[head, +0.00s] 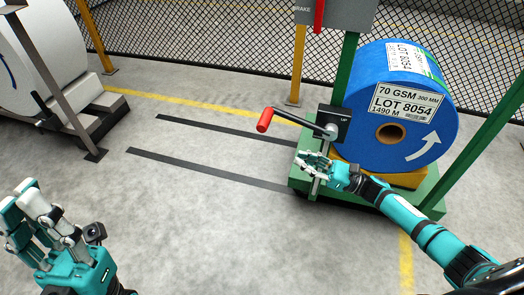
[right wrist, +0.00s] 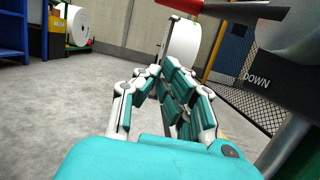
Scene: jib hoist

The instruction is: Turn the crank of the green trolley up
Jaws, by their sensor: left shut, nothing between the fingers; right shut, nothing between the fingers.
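The green trolley (head: 297,182) stands at the right of the head view and carries a blue-wrapped roll (head: 360,120). The crank arm also shows in the right wrist view (right wrist: 262,10), above my fingers. My right gripper (head: 305,163) is shut and empty, just below the crank and apart from the red handle. My left gripper (head: 20,215) is shut and empty at the lower left, far from the trolley.
A white roll (head: 50,55) on a dark stand is at the far left. Two dark strips (head: 200,172) lie on the floor left of the trolley. A mesh fence (head: 210,40) runs behind. A grey panel marked BRAKE (head: 345,14) stands above the crank. The middle floor is clear.

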